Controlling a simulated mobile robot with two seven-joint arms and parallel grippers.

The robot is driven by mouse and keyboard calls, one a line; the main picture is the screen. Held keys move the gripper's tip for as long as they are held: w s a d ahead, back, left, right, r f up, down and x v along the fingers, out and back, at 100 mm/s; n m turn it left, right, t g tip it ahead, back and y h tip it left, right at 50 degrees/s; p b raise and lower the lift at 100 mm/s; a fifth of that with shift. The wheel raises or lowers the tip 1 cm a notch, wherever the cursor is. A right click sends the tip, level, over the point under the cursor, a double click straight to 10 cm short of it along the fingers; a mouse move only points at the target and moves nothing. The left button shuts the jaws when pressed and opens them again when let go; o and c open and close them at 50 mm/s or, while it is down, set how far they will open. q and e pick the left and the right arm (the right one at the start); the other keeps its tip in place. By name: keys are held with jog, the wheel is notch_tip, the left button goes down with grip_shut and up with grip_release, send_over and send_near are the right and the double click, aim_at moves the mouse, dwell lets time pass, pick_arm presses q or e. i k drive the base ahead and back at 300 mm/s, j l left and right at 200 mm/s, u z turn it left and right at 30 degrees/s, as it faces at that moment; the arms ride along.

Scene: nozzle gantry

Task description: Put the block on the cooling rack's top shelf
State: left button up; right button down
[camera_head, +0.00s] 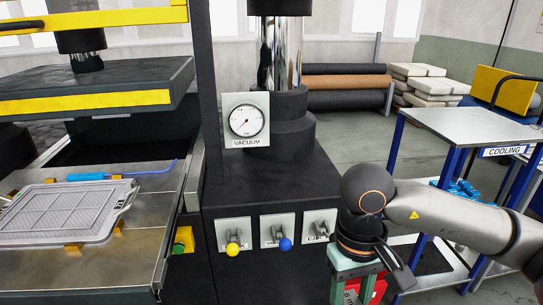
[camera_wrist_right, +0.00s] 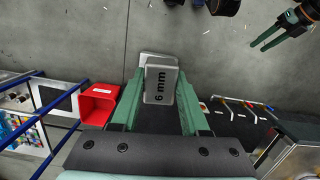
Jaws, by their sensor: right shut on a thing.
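The block (camera_wrist_right: 160,85) is grey, marked "6 mm", and held between the green fingers of my right gripper (camera_wrist_right: 160,100). In the head view my right gripper (camera_head: 354,280) points down in front of the black machine, and only part of the block shows there. The cooling rack has blue posts and a "COOLING" sign; its grey top shelf (camera_head: 465,126) is bare where I see it, right of and behind the gripper. The block is apart from the rack. My left gripper (camera_wrist_right: 275,30), with spread green fingers, shows in the right wrist view; it is outside the head view.
A red bin (camera_wrist_right: 98,103) stands on the floor beside the right gripper. The black machine has a vacuum gauge (camera_head: 246,120) and levers with yellow and blue knobs. A press with a grey tray (camera_head: 62,210) is at left. Blue items (camera_head: 460,189) lie on the rack's lower level.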

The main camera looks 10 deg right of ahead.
aim_at(481, 127)
jog(key=l, duration=1.1)
jog(key=k+l+u, duration=0.15)
jog(key=l, duration=1.7)
jog(key=i+l, duration=0.15)
jog(key=l, duration=0.25)
jog(key=i+l+u, duration=0.1)
jog(key=l, duration=0.25)
jog(key=i+l, duration=0.25)
jog(key=l, duration=0.15)
jog(key=i+l, duration=0.25)
jog(key=l, duration=0.2)
jog(key=i+l, duration=0.2)
jog(key=l, duration=0.2)
